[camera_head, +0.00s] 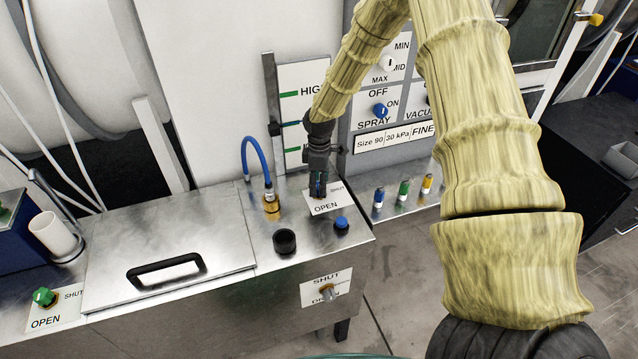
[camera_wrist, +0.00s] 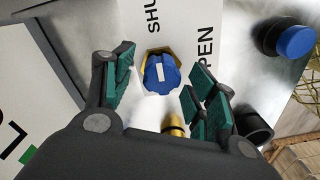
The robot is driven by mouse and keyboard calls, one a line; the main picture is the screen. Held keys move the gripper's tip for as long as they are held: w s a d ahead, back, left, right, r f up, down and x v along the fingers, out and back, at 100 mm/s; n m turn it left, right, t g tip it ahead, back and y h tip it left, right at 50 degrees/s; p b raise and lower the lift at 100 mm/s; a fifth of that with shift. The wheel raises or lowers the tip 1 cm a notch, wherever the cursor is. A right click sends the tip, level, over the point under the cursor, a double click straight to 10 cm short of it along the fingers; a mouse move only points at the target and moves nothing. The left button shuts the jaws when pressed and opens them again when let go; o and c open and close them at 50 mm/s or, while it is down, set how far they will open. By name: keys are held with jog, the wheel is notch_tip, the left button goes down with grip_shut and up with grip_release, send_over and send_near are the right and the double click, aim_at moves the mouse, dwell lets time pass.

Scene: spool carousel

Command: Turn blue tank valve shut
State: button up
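The blue valve knob (camera_wrist: 161,76) sits on a brass nut in the wrist view, with a white pointer line on its top. Its white label (camera_wrist: 205,22) reads SHUT on one side and OPEN on the other; the pointer lies roughly between the two words. My gripper (camera_wrist: 160,66) is open, its green-padded fingers on either side of the knob with gaps visible. In the head view my gripper (camera_head: 318,188) hangs over the label (camera_head: 325,206) on the steel tank top, and hides most of the knob.
A blue-capped button (camera_head: 341,223), a black round cup (camera_head: 285,241) and a brass fitting (camera_head: 271,203) with a blue hose stand close by on the tank top. A lid with a black handle (camera_head: 165,271) is at left. A control panel (camera_head: 365,115) rises behind.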

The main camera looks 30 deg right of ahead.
notch_tip(320, 180, up, 12)
dwell(0.9)
jog(key=shift+w+d, duration=0.1)
jog(key=shift+w, duration=0.05)
